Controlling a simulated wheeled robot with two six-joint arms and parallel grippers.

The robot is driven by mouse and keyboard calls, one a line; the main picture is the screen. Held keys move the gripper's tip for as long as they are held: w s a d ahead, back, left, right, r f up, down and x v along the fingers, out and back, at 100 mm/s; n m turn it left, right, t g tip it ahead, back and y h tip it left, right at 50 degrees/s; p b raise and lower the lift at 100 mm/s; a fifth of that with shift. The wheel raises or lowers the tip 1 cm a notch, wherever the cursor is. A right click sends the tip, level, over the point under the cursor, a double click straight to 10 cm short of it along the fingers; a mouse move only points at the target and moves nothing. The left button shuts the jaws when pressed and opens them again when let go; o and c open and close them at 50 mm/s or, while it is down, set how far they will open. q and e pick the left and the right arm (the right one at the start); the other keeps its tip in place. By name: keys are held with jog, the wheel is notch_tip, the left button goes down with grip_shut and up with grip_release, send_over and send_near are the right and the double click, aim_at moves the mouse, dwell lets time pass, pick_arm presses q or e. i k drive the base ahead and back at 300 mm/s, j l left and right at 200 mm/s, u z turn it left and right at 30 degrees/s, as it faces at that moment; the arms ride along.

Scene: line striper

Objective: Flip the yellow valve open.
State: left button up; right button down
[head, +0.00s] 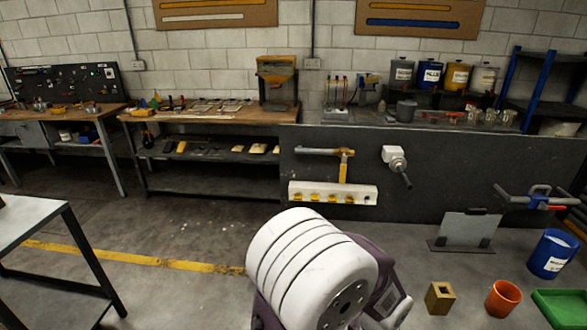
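The yellow valve (343,168) is on the dark panel in the middle of the head view. Nothing touches the lever. Neither of my grippers can be made out in this view. A large white, ribbed rounded body with purple parts, which seems to be part of me, fills the bottom centre below the valve.
A white block with several yellow knobs (310,198) is just below the valve. A white fitting with a dark handle (397,161) is to its right. A blue bin (552,254), orange cup (502,298), brass square block (439,298) and grey plate stand (467,230) occupy the lower right.

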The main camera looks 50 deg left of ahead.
aim_at(342, 180)
jog(key=u, duration=1.5)
